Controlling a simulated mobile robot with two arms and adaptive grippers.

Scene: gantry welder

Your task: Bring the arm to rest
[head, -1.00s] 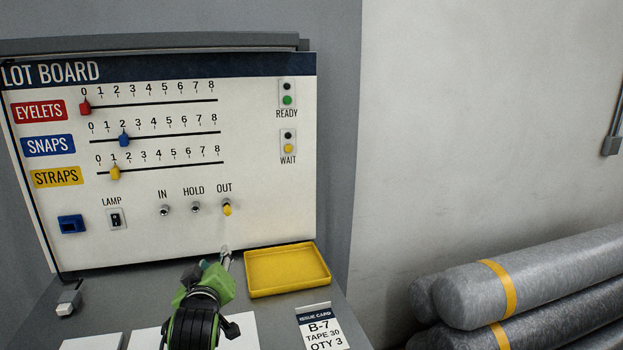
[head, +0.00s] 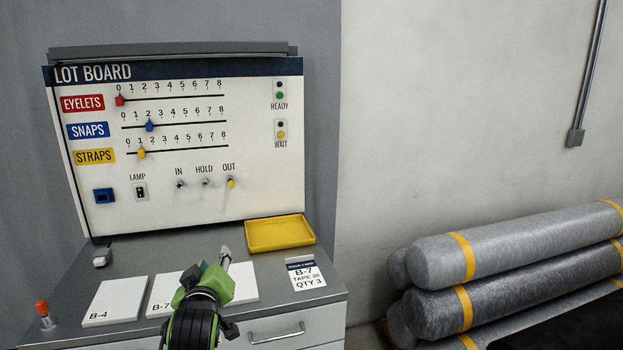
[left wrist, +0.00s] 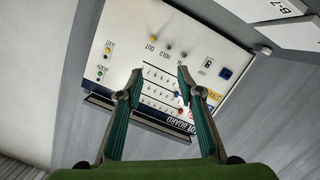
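My left arm reaches in from the bottom of the head view, and its gripper (head: 225,258) is above the cabinet top, in front of the lot board (head: 215,185). In the left wrist view the two fingers of the left gripper (left wrist: 160,82) stand apart with nothing between them. The lot board (left wrist: 128,40) appears upside down beyond the fingers, apart from them. My right gripper does not show.
The cabinet top (head: 185,250) holds a yellow tray (head: 279,250), an issue card (head: 306,283), white cards such as B-4 (head: 115,300), and an orange-topped item (head: 42,309). Grey rolls with yellow bands (head: 520,245) lie at right. Open wall is above them.

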